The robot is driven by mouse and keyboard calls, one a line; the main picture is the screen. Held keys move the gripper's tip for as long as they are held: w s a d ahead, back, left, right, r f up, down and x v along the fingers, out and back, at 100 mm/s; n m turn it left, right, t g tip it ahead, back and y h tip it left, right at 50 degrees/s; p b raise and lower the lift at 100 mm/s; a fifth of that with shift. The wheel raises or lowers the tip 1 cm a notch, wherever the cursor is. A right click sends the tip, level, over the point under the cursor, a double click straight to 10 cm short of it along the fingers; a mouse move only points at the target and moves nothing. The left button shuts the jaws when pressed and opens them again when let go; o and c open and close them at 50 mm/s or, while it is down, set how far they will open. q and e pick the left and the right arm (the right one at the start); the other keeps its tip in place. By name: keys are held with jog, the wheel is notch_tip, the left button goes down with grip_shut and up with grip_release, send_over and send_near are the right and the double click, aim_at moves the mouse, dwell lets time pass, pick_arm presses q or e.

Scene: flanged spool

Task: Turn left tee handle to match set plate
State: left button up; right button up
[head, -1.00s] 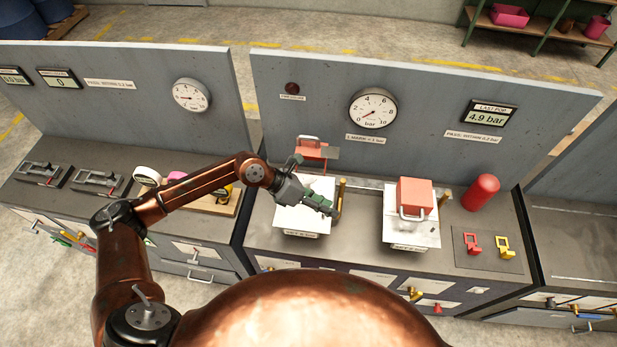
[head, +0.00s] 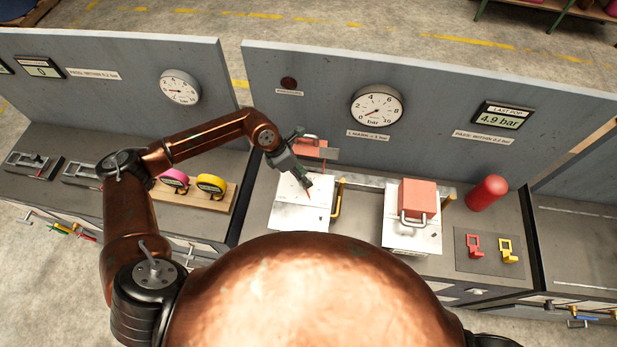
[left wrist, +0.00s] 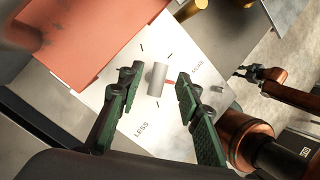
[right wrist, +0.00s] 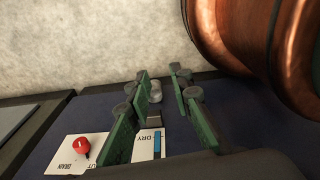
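In the head view, my left gripper (head: 306,184) hangs over the left white plate (head: 288,216) and hides the handle. I cannot identify the set plate's reading. My right gripper (right wrist: 158,78) is open and empty in the right wrist view, above a dark cabinet front.
A red block (head: 310,148) stands behind the left plate, and a yellow post (head: 337,197) at its right. The right station has another red block (head: 417,198).

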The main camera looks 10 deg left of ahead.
pick_arm(q)
jog(key=shift+x, duration=1.2)
jog(key=shift+w+d+f+p, duration=0.1)
jog(key=shift+d+f+p, duration=0.2)
jog(key=shift+f, duration=0.3)
jog(key=shift+c, duration=1.4)
jog(key=c, duration=0.3)
grip_shut()
pick_arm(e)
jog(key=shift+w+a+r, duration=0.25)
jog(key=shift+w+r, duration=0.1)
jog(key=shift+r, duration=0.1)
jog(key=shift+w+d, duration=0.1)
